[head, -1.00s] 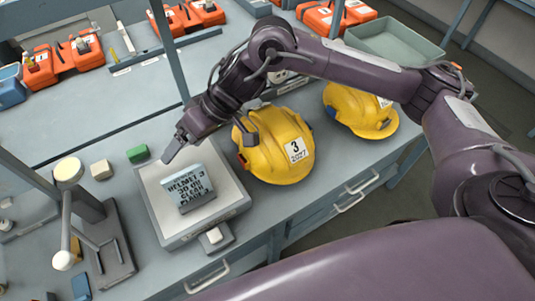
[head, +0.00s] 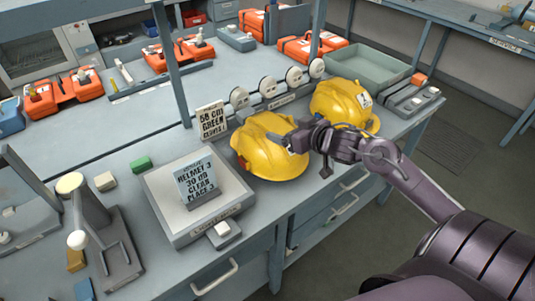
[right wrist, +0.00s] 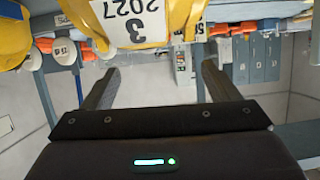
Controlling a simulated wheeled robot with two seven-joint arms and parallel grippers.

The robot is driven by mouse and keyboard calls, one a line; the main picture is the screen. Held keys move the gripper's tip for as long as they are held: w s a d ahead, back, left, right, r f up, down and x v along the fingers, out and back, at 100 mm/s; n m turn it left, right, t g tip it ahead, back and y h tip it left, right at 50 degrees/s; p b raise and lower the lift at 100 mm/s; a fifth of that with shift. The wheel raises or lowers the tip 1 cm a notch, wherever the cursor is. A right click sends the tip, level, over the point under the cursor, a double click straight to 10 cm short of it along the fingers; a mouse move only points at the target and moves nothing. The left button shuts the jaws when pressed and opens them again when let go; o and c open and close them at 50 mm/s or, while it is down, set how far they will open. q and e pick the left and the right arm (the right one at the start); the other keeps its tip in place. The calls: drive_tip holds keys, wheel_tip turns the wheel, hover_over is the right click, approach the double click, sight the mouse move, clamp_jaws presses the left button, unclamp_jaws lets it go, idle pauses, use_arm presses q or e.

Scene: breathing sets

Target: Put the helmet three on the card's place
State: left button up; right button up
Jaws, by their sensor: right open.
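Helmet three is the yellow helmet (head: 262,162) in the middle of the bench, right of the card. Its white label with "3 2027" shows in the right wrist view, where the helmet (right wrist: 180,12) is at the top. My right gripper (head: 281,142) is open in front of the helmet and hides its label in the head view. In the right wrist view the gripper's fingers (right wrist: 158,82) have nothing between them. The card (head: 196,182), reading "Helmet 3, 30 dB, clear, place 3", stands tilted on a pale square plate (head: 160,190). My left gripper is not in view.
A second yellow helmet (head: 338,100) sits just right and behind. Another card (head: 211,121), reading "58 cm green", stands behind helmet three. A lever stand (head: 122,262) is left of the plate. Orange cases (head: 62,92) and a grey tray (head: 368,66) are farther back.

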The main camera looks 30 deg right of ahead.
sight(275, 124)
drive_tip(key=shift+s+d+f, duration=0.15)
drive_tip(key=shift+s+d, duration=0.15)
drive_tip(key=shift+d, duration=0.3)
drive_tip(key=shift+w+d+h, duration=0.15)
drive_tip(key=shift+w+h, duration=0.1)
drive_tip(key=shift+h, duration=0.05)
drive_tip(key=shift+x, duration=1.25)
drive_tip(key=shift+w+f+p, duration=0.2)
drive_tip(key=shift+w+p, duration=0.1)
drive_tip(key=shift+w, duration=0.25)
drive_tip(key=shift+p+x, duration=0.3)
drive_tip(key=shift+x, duration=1.65)
drive_tip(key=shift+s+f, duration=0.1)
drive_tip(key=shift+f, duration=0.05)
